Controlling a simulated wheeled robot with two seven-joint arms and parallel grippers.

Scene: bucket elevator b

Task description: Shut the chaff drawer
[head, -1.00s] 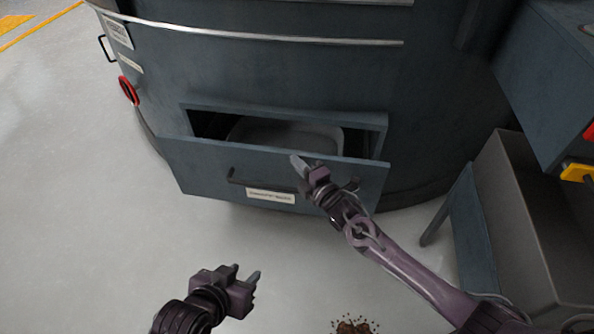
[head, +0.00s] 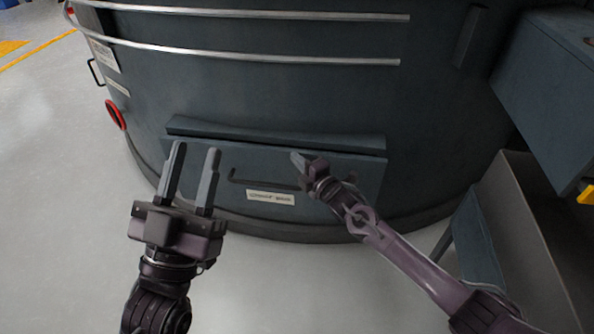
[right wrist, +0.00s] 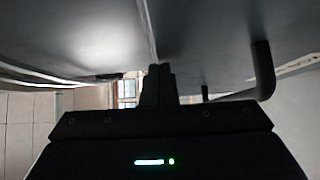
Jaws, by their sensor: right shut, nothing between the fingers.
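The chaff drawer (head: 270,215) is a blue-grey front with a dark bar handle (head: 262,182) and a white label (head: 270,196), low on the big round housing. Its front sits at or nearly at the housing; no inside shows, only a thin dark line under the upper frame. My right gripper (head: 297,160) is shut and empty, its tips at the drawer front's upper edge. In the right wrist view its fingers (right wrist: 158,85) reach a seam, with a dark handle beside them. My left gripper (head: 193,172) is open and empty, in front of the drawer's left end; contact cannot be told.
The round housing (head: 290,95) with metal bands rises behind the drawer. A red ring (head: 115,115) is on its left side. A grey bin (head: 510,235) and blue-grey stand are at the right. Floor (head: 60,230) at the left is clear.

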